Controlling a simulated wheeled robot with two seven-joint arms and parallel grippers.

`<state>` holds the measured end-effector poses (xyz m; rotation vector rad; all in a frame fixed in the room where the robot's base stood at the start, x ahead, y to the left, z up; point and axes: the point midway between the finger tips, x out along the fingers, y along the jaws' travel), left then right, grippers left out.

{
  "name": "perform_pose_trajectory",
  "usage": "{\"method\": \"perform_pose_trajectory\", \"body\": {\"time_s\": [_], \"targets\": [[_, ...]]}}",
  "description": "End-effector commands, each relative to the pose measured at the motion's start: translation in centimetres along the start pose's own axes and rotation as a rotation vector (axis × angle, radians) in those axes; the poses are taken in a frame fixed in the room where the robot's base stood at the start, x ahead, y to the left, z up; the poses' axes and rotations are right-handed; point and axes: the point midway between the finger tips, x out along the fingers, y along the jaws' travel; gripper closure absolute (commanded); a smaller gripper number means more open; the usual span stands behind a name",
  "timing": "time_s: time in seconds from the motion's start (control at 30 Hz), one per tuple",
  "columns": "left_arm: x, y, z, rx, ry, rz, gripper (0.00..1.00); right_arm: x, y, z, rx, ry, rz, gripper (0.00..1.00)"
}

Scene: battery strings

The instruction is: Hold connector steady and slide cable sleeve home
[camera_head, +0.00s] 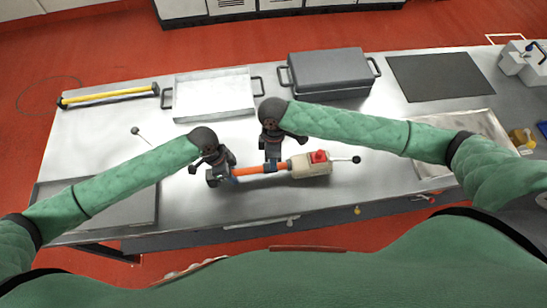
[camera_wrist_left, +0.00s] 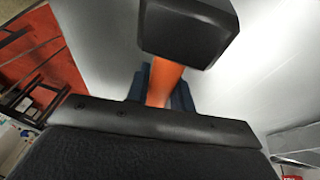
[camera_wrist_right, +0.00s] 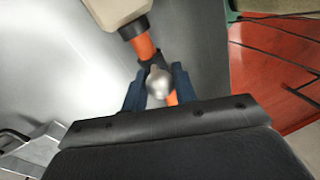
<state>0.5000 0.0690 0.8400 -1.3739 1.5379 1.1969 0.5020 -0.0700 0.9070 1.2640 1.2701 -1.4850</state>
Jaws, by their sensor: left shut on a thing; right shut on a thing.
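An orange cable (camera_head: 262,169) runs left to right near the table's front edge. A black block (camera_head: 212,177) is at its left end and a beige housing with a red top (camera_head: 309,165) at its right end. My left gripper (camera_head: 231,176) is shut on the cable beside the black block, which looms large in the left wrist view (camera_wrist_left: 188,30). My right gripper (camera_head: 272,165) is shut on the cable left of the beige housing. In the right wrist view, a dark collar and a silvery rounded piece (camera_wrist_right: 158,82) show at its blue fingers; how they join is unclear.
A pale metal tray (camera_head: 214,95), a closed grey case (camera_head: 330,72) and a dark mat (camera_head: 441,77) stand at the back. A yellow-handled tool (camera_head: 108,95) lies at the back left. A thin rod with a black ball (camera_head: 357,159) reaches right of the housing. Bare steel surrounds the cable.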

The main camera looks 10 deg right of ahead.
Motion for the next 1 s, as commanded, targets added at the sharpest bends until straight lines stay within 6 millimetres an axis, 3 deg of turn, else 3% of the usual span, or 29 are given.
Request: {"method": "perform_pose_trajectory", "body": {"time_s": [0.17,0.5,0.77,0.8,0.9,1.0], "targets": [[-0.1,0.0,-0.1,0.0,0.001,0.0,1.0,0.0,0.2,0.8,0.002,-0.001,0.0,1.0],[0.0,0.0,0.0,0.0,-0.001,0.0,1.0,-0.2,0.9,4.7,0.002,-0.002,0.0,1.0],[0.0,0.0,0.1,-0.001,-0.002,0.0,1.0,-0.2,1.0,4.8,0.001,-0.002,0.0,1.0],[0.0,0.0,0.1,-0.001,-0.002,0.0,1.0,-0.2,1.0,4.8,0.001,-0.002,0.0,0.68],[0.0,0.0,0.1,-0.001,-0.002,0.0,1.0,-0.2,1.0,4.7,0.001,-0.002,0.0,0.52],[0.0,0.0,0.1,-0.001,-0.002,0.0,1.0,-0.2,0.9,4.7,0.001,-0.001,0.0,0.52]]}}
